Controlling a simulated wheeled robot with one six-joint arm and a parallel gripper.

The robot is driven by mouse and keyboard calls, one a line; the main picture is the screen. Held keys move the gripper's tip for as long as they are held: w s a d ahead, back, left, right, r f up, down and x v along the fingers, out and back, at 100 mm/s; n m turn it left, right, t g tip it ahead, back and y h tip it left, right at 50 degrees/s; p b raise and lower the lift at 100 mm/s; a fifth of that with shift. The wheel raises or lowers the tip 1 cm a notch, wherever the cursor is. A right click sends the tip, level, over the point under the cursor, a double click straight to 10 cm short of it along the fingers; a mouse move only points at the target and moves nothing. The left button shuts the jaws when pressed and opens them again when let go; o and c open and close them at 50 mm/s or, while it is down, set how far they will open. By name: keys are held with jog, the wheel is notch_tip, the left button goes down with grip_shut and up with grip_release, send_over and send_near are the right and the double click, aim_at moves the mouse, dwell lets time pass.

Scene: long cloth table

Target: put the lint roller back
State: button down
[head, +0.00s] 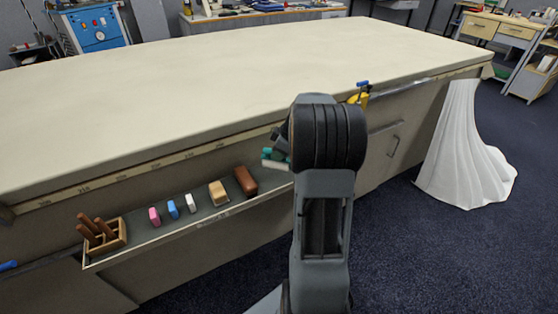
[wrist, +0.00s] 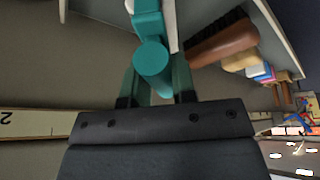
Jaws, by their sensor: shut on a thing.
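The lint roller (wrist: 152,55) has a teal handle, seen nearly end-on in the wrist view, with a strip of white beside it at the top. My gripper (wrist: 157,78) is shut on the teal handle, one finger on each side. In the head view, a small teal and white part of the roller (head: 274,158) shows just left of my arm, at the right end of the shelf tray (head: 195,225). I cannot tell whether it touches the tray. My arm hides the rest of the roller and the gripper there.
Left along the tray are a brown brush (head: 246,181), a tan brush (head: 218,193), white, blue and pink (head: 154,216) blocks, and a wooden holder (head: 106,240) with brown handles. The long table (head: 220,85) has a bare top. A yellow item (head: 359,98) hangs at its edge.

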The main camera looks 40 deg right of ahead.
jog(key=shift+w+d+f, duration=0.1)
jog(key=shift+f, duration=0.2)
jog(key=shift+f+b, duration=0.35)
jog(key=shift+f, duration=1.1)
jog(key=shift+f, duration=0.1)
jog(key=c, duration=0.9)
grip_release()
jog(key=shift+c, duration=0.2)
